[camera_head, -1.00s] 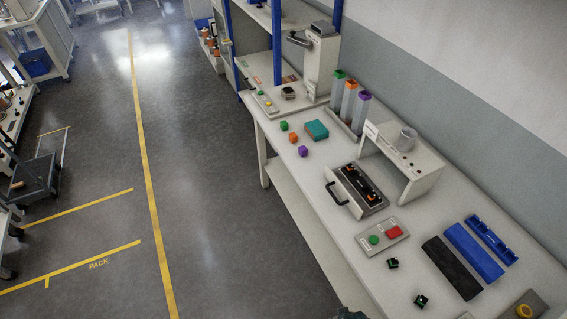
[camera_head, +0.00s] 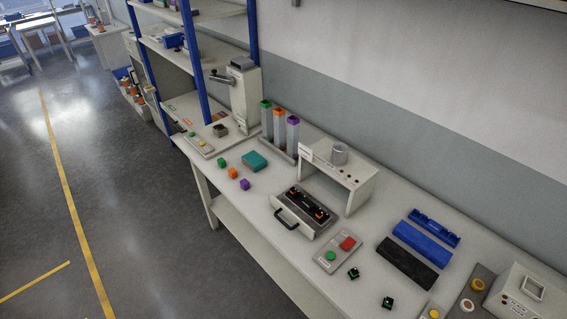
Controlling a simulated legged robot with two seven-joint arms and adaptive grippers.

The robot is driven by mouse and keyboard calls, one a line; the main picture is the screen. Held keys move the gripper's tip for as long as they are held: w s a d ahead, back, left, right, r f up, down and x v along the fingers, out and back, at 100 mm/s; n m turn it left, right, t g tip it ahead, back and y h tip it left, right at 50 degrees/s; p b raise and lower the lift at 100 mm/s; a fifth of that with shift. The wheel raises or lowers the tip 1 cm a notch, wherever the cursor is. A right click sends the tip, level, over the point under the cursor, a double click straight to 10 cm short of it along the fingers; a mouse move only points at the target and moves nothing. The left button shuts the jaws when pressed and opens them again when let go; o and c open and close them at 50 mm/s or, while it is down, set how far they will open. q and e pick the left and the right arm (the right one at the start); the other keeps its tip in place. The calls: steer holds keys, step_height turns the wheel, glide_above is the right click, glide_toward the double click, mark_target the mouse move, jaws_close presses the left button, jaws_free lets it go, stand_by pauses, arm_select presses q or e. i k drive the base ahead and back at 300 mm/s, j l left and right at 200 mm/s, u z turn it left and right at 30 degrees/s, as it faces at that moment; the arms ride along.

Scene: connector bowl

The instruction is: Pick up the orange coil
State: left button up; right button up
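A small orange block-like piece (camera_head: 233,173), which I take to be the orange coil, sits on the workbench (camera_head: 262,235) near its front edge. It stands between a green piece (camera_head: 222,162) and a purple piece (camera_head: 245,184). It is too small to tell any windings. An orange-topped clear tube (camera_head: 279,130) stands in a rack behind, between green- and purple-topped tubes. Neither of my grippers is in view.
A tray with a black handle (camera_head: 293,218), a grey stand (camera_head: 340,175) and a button panel (camera_head: 338,252) are farther right. A blue-post shelf (camera_head: 192,60) rises at the left. Floor is clear in front.

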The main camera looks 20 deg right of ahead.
mark_target(319, 215)
steer(key=i+j, duration=0.3)
steer(key=i, duration=0.15)
steer(key=i+j, duration=0.25)
steer(key=i, duration=0.25)
